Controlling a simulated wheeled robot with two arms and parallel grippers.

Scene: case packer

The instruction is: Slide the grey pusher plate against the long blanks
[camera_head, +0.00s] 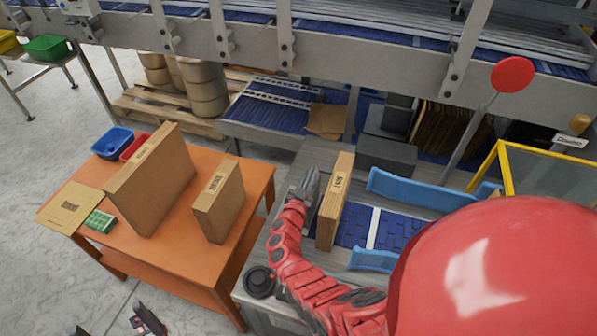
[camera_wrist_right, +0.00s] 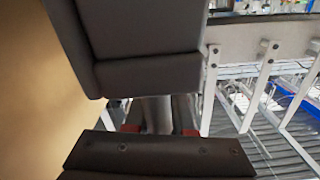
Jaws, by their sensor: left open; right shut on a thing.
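A tall stack of brown cardboard blanks (camera_head: 337,200) stands upright on the machine bed, left of the blue guides. My right gripper (camera_head: 303,188) is at its left side, shut on a grey part that I take to be the pusher plate; the hand hides most of it, and I cannot tell whether it touches the blanks. In the right wrist view, dark jaws (camera_wrist_right: 155,117) lie close beside a brown cardboard face (camera_wrist_right: 32,95). My left gripper (camera_head: 146,318) is open and empty, low at the bottom left, away from the machine.
An orange table (camera_head: 185,262) holds two more upright cardboard stacks, a larger (camera_head: 150,185) and a smaller (camera_head: 219,205). Blue guides (camera_head: 410,190) border the blue bed right of the blanks. A yellow-framed guard (camera_head: 507,168) stands at right. My red arm hides the lower right.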

